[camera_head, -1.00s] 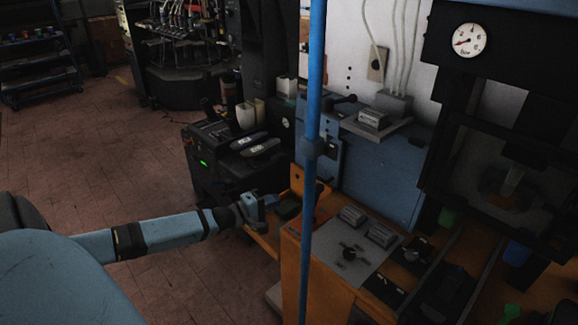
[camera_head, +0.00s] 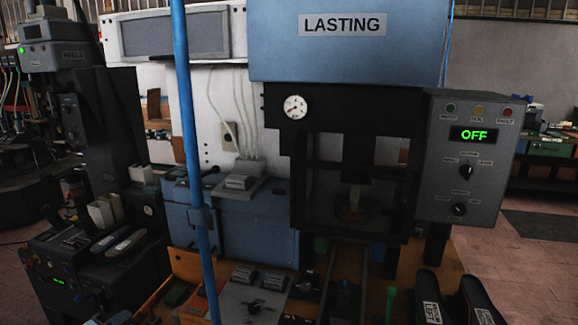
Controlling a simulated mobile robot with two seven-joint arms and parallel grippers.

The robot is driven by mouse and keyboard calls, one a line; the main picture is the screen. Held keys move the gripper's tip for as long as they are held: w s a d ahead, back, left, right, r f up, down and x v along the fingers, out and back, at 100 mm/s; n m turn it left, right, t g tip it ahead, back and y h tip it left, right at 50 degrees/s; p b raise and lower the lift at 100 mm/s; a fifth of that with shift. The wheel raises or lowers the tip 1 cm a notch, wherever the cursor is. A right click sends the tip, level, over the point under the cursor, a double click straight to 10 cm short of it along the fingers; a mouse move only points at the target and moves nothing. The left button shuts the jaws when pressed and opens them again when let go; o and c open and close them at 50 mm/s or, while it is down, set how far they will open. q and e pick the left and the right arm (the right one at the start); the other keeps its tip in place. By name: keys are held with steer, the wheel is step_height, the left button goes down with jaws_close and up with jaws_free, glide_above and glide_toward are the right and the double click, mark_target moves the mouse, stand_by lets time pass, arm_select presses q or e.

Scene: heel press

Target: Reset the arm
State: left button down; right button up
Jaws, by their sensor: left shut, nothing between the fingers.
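My left gripper (camera_head: 120,317) shows only in part at the bottom left edge of the head view, beside the orange bench (camera_head: 187,263). It is small and dark there; its fingers are shut with nothing between them. Most of my left arm is out of the picture. My right gripper is not in view. The heel press with the blue LASTING sign (camera_head: 342,24) stands in the middle, its gauge (camera_head: 295,107) on the front. Its grey control box (camera_head: 470,195) at the right reads OFF in green.
A blue upright pole (camera_head: 185,120) stands left of the press. A panel with switches (camera_head: 240,305) lies on the bench. Two black shoe-shaped pieces with labels (camera_head: 430,312) are at the bottom right. A dark machine (camera_head: 85,275) stands at the left. Open floor shows at far right.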

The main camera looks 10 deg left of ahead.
arm_select(q)
steer(key=s+d+f+m+g, duration=0.2)
steer(key=s+d+f+m, duration=0.3)
steer(key=d, duration=0.3)
steer(key=s+d+f+m+g, duration=0.1)
steer(key=s+d+f+m, duration=0.1)
steer(key=s+d+f, duration=0.5)
steer(key=s+d+f+m+g+y, duration=0.1)
steer(key=s+d+m+g, duration=0.2)
steer(key=s+d+m, duration=0.7)
steer(key=s+d, duration=0.2)
steer(key=d, duration=0.4)
steer(key=shift+s+d+f+m+y, duration=0.15)
steer(key=shift+s+d+m+y, duration=0.1)
steer(key=shift+m+y, duration=0.15)
